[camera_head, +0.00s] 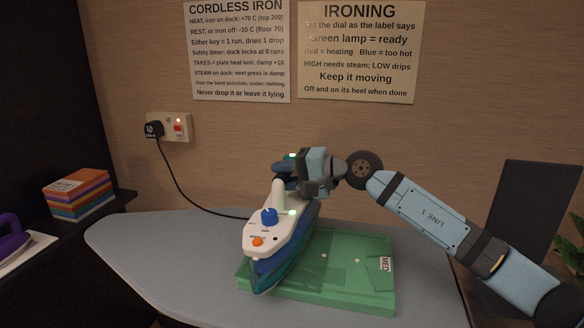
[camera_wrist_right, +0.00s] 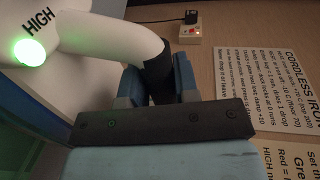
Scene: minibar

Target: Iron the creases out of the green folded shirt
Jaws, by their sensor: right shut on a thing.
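The green folded shirt (camera_head: 345,285) lies flat on the grey ironing board, with a white tag reading MED (camera_head: 386,265) at its right edge. Faint crease lines and small pale spots show on its top. The white and blue iron (camera_head: 262,238) is over the shirt's left part; I cannot tell whether its plate touches. It has a blue dial, an orange button and a lit green lamp (camera_head: 292,212). My right gripper (camera_head: 308,172) is shut on the iron's handle, also seen in the right wrist view (camera_wrist_right: 150,58). There the iron reads HIGH beside the green lamp. My left gripper is out of view.
The ironing board (camera_head: 150,240) is bare on its left. A black cord runs from the wall socket (camera_head: 169,128) to behind the iron. A colourful stack (camera_head: 78,192) and a purple object (camera_head: 12,240) are at the left. Two signs (camera_head: 358,50) hang on the wall.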

